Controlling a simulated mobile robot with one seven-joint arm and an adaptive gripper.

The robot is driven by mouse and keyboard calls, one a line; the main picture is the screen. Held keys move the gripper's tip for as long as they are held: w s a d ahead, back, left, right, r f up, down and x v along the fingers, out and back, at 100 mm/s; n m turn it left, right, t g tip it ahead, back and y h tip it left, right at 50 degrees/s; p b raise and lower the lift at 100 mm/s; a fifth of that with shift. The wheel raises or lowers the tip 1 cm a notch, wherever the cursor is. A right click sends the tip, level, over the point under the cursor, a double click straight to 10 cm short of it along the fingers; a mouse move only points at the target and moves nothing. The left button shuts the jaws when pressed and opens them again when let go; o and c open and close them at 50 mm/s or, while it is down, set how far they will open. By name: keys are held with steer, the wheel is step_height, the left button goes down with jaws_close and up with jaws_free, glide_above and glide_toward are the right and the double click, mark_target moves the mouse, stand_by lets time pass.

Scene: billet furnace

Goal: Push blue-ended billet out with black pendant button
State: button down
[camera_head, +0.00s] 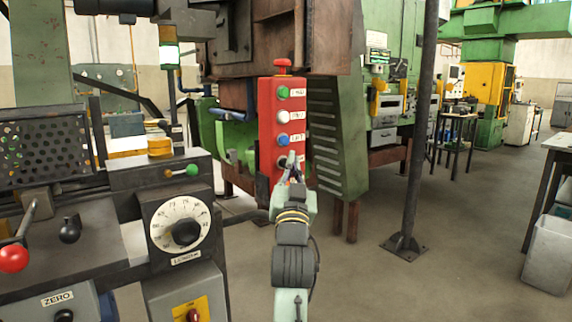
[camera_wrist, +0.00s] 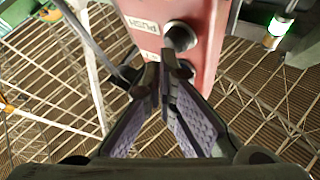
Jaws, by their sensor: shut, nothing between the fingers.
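The red pendant (camera_head: 281,130) hangs upright in the middle of the head view, with a green, a white, a blue and a black button (camera_head: 283,163) down its face. The black one is lowest. My gripper (camera_head: 291,172) is shut and empty, its fingertips overlapping the black button's right side. In the wrist view the pendant (camera_wrist: 208,40) fills the top middle, with a dark round button (camera_wrist: 181,36) beside a "PUSH" label. The shut fingertips (camera_wrist: 161,75) lie just below that button and partly cover another dark round shape. Contact cannot be told. I see no blue-ended billet.
A machine with a dial (camera_head: 180,228) and a red knob (camera_head: 14,258) stands at the left. A dark post (camera_head: 412,150) rises from the floor at the right. The green machine's louvred panel (camera_head: 325,130) stands behind the pendant.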

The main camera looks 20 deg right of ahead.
steer(key=shift+w+a, duration=0.2)
steer(key=shift+w, duration=0.25)
stand_by(0.3)
steer(key=shift+s+d, duration=0.1)
steer(key=shift+s, duration=0.05)
steer(key=shift+s+d, duration=0.25)
steer(key=shift+s, duration=0.5)
steer(key=shift+s+d, duration=0.3)
steer(key=shift+s, duration=0.5)
steer(key=shift+s+d, duration=0.25)
steer(key=shift+s, duration=0.5)
steer(key=shift+s+d, duration=0.3)
steer(key=shift+s, duration=0.5)
stand_by(1.1)
